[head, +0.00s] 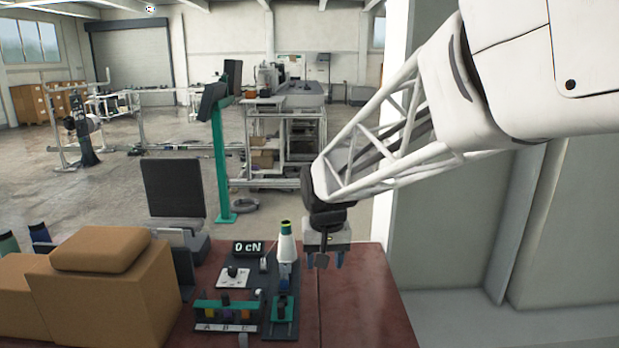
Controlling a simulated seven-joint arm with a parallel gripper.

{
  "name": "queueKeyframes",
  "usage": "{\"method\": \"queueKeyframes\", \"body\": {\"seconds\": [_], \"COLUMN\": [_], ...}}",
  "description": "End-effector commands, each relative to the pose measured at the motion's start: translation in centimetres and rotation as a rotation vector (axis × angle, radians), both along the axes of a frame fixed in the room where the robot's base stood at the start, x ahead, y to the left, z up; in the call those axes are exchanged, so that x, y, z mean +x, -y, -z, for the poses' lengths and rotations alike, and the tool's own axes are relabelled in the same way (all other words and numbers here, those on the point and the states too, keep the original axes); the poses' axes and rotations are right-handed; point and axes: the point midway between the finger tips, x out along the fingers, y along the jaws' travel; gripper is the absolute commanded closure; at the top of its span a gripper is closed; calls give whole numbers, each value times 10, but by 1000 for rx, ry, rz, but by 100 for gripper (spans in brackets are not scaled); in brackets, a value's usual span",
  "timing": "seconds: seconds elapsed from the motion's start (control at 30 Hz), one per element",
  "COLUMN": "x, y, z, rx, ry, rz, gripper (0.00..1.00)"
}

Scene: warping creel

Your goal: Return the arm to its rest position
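My arm reaches in from the upper right of the head view. My gripper (325,260) points down above the right part of the dark red table (355,310). Its blue-tipped fingers stand apart, with a dark grey part showing between them. I see no object held. The gripper is just right of a white cone with a yellow-green top (287,245), and apart from it as far as this view shows.
Tan boxes (105,285) fill the left. A pale wall (440,230) stands right. The table's right part is clear.

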Motion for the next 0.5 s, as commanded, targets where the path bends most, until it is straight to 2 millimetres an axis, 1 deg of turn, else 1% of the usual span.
{"method": "queueKeyframes", "body": {"seconds": [0.03, 0.2, 0.5], "x": [-11, -45, -109], "y": [10, 39, 83], "z": [-5, -14, -24], "rx": [1, 1, -1], "ry": [7, 22, 51], "rz": [6, 19, 40], "gripper": [47, 47, 47]}}
